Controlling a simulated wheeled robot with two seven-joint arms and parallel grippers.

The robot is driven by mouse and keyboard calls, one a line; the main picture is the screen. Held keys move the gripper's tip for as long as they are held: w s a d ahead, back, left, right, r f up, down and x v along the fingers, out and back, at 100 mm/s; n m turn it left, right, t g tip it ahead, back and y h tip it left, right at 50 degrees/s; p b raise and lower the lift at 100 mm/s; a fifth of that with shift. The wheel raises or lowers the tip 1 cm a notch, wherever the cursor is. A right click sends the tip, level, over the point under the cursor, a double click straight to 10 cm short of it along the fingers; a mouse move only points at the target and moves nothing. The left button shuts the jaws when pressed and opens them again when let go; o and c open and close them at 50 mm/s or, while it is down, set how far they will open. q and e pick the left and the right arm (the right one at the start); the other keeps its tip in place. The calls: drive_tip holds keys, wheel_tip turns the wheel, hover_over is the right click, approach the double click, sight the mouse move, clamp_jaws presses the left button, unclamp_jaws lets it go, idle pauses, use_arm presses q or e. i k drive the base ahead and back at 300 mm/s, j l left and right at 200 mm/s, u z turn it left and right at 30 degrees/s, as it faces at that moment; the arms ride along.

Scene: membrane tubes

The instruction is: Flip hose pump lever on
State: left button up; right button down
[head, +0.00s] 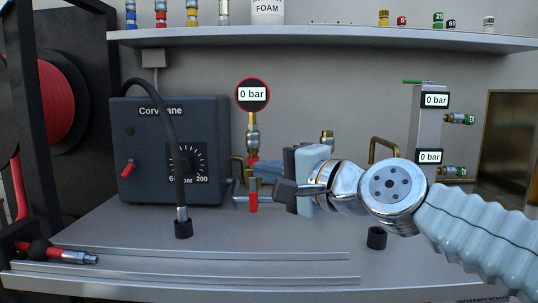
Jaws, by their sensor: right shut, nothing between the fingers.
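The pump box (150,150), dark grey and marked "Corvane", stands on the left part of the bench. A small red lever (128,168) sits on its front at the left, tilted with its upper end to the right. A dial (188,160) marked up to 200 is on the front at the right, partly crossed by a black hose. My right gripper (279,188) is shut and empty. It points left, right of the box and well apart from the red lever. Its fingertips are close to a red-handled valve (252,196); I cannot tell whether they touch. My left gripper is out of view.
A gauge (252,94) reading 0 bar stands above the valve. The black hose (172,110) arches from the box to a fitting on the bench (200,235). A red hose reel (62,105) is at the left. A grey block (428,130) with two 0 bar displays stands right.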

sight(132, 164)
drive_tip(key=k+l, duration=0.35)
drive_tip(key=l, duration=0.2)
drive_tip(key=k+l, duration=0.35)
drive_tip(key=l, duration=0.15)
